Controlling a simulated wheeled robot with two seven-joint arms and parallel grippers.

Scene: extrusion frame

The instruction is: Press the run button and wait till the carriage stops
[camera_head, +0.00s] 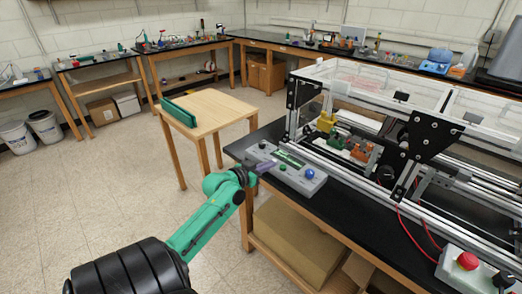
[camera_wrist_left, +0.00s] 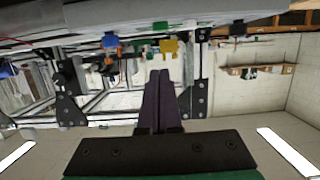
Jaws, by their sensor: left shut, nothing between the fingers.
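A grey control panel (camera_head: 316,184) lies on the black bench top, in front of the extrusion frame (camera_head: 408,188). It carries a dark display, a small green button (camera_head: 283,167) and a larger blue button (camera_head: 309,173); no label is readable. My left gripper (camera_head: 270,164) has its dark purple fingers shut and empty at the panel's left part, close to the green button. Whether they touch it I cannot tell. The shut fingers also show in the left wrist view (camera_wrist_left: 161,82). My right gripper is out of view.
A red mushroom button (camera_head: 467,261) sits on a grey box at the bench's lower right, with red cables nearby. A small wooden table (camera_head: 215,108) with a green rail stands left of the bench. Cardboard boxes (camera_head: 297,238) lie on the shelf below.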

